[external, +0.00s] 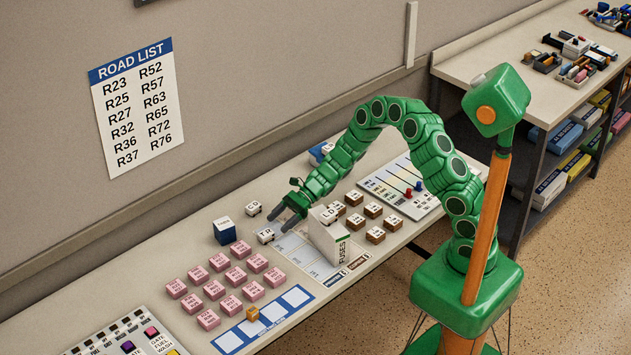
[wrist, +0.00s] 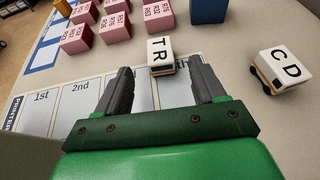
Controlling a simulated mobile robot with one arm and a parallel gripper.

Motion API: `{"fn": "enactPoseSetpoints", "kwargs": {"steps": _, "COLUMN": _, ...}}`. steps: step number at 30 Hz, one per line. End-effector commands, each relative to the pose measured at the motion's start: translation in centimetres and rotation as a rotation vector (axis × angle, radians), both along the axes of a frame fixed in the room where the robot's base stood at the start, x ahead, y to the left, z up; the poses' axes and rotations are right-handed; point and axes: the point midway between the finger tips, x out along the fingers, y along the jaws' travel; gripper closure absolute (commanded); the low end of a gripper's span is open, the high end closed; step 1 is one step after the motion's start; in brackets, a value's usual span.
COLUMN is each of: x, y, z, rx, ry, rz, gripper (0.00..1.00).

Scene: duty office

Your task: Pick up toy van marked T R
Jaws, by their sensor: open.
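The toy van marked T R (wrist: 162,54) is a small white block van with dark lower parts. In the wrist view it sits just beyond and between the fingertips, its lettered top facing up, at the edge of the numbered strip. In the external view it is the small white van (external: 266,236) just left of the fingers. My gripper (external: 281,219) is open and empty; its two dark fingers also show in the wrist view (wrist: 160,68). Any contact with the van cannot be told.
A van marked C D (wrist: 280,68) stands to the right in the wrist view. A dark blue box (external: 225,232) and several pink blocks (external: 208,319) lie beyond. A tall white FUSES box (external: 327,240) stands close beside my gripper. Several brown-sided blocks (external: 374,210) are to its right.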

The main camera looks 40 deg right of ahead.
Motion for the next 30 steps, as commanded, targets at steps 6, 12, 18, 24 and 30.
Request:
{"fn": "enactPoseSetpoints", "kwargs": {"steps": 6, "x": 0.1, "y": 1.7, "z": -0.8, "rx": -0.001, "ry": 0.002, "rz": 0.001, "gripper": 0.31}}
{"fn": "enactPoseSetpoints", "kwargs": {"steps": 12, "x": 0.2, "y": 3.3, "z": -1.5, "rx": -0.002, "ry": 0.001, "rz": 0.002, "gripper": 0.31}}
{"fn": "enactPoseSetpoints", "kwargs": {"steps": 18, "x": 0.4, "y": 5.7, "z": -2.5, "rx": 0.0, "ry": 0.0, "rz": 0.001, "gripper": 0.31}}
{"fn": "enactPoseSetpoints", "kwargs": {"steps": 24, "x": 0.5, "y": 6.7, "z": -2.8, "rx": 0.0, "ry": 0.0, "rz": 0.0, "gripper": 0.31}}
{"fn": "enactPoseSetpoints", "kwargs": {"steps": 30, "x": 0.5, "y": 6.7, "z": -2.8, "rx": 0.0, "ry": 0.0, "rz": 0.0, "gripper": 0.31}}
